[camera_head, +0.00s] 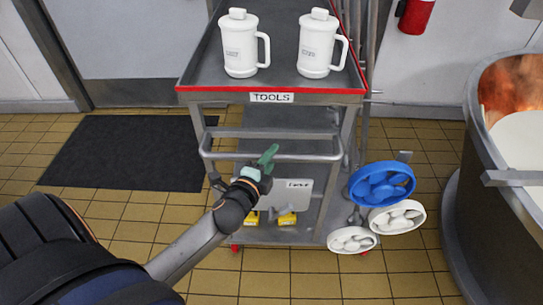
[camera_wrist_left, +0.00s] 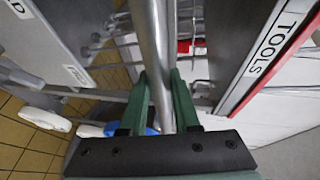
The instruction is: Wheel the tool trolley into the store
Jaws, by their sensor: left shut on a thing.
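The tool trolley (camera_head: 277,75) stands in front of me, a grey metal cart with a red-edged top tray and a "TOOLS" label. Two white lidded jugs (camera_head: 240,47) (camera_head: 318,46) stand upright on the tray. A grey push handle (camera_head: 312,158) juts from its near side. My left gripper (camera_head: 270,153) is shut on the handle near its middle. In the left wrist view, the green fingers of the gripper (camera_wrist_left: 165,76) lie on either side of the handle bar (camera_wrist_left: 150,35). My right gripper is not in view.
A dark mat (camera_head: 125,153) lies left of the trolley, before a grey door (camera_head: 150,38). A large copper vat (camera_head: 470,150) stands close on the right. Blue (camera_head: 382,184) and white (camera_head: 397,218) wheel-like parts are at the trolley's right side. A red extinguisher (camera_head: 415,15) hangs behind.

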